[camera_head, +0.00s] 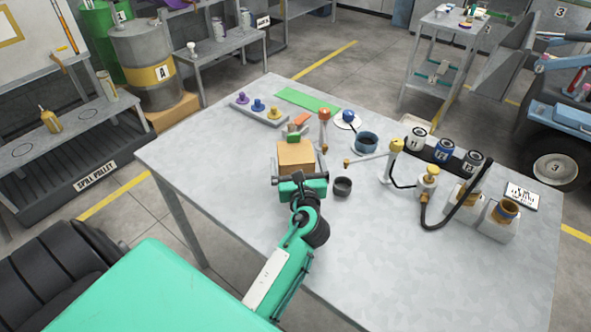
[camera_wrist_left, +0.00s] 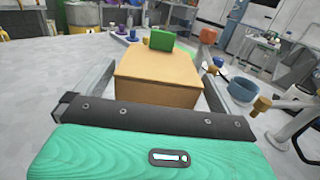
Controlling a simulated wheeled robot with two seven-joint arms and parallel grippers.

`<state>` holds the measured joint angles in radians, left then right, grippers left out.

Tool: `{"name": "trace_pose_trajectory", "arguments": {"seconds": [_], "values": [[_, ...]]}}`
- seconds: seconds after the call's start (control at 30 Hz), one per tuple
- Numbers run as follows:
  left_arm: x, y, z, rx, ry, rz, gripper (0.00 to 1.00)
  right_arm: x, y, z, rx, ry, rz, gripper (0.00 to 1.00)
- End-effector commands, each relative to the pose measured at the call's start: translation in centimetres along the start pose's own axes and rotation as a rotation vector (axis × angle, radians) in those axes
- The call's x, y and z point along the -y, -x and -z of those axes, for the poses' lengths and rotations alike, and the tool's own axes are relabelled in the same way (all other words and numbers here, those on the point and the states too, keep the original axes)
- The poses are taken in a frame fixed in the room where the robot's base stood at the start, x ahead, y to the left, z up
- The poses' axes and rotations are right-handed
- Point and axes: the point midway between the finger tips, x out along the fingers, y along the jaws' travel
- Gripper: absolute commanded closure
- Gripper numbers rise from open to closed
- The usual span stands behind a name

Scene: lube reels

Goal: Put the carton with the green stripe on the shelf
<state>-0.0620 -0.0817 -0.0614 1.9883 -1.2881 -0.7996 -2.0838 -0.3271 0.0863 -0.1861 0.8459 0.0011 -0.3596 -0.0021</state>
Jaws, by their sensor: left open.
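A tan carton (camera_head: 296,158) stands on the grey worktable (camera_head: 225,160), and it fills the middle of the left wrist view (camera_wrist_left: 157,72). No green stripe shows on its visible faces. A small green block (camera_wrist_left: 160,40) shows at its far edge; I cannot tell whether it touches the carton. My left gripper (camera_head: 299,166) is open, with one finger along each side of the carton. A low grey shelf bench (camera_head: 222,42) with several cans and a small sign stands beyond the table, and I cannot tell if it is the task's shelf. My right gripper is out of view.
A dark cup (camera_head: 343,186) stands right of my gripper, and a blue bowl (camera_head: 367,142) is farther back. Several labelled cans, pumps and a black hose crowd the right side. A peg tray (camera_head: 259,109) and green mat (camera_head: 308,101) lie at the back. The left front tabletop is clear.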

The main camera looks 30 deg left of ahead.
Motion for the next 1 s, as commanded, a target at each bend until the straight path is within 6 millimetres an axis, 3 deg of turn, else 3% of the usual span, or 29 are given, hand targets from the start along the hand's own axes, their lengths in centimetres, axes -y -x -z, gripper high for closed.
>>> {"name": "trace_pose_trajectory", "arguments": {"seconds": [0.2, 0.5, 0.8, 1.0], "values": [[-0.1, -3.1, -0.2, 0.002, -0.001, 0.0, 0.0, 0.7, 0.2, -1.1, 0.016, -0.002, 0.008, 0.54], [-0.1, -3.6, -0.1, 0.0, 0.001, 0.0, 0.0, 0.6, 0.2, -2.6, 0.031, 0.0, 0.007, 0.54], [-0.1, -3.6, -0.1, 0.0, 0.001, 0.0, 0.57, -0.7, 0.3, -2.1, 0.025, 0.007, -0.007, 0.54], [-0.1, -3.6, -0.2, 0.0, 0.001, 0.0, 0.57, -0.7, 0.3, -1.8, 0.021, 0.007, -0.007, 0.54]]}}
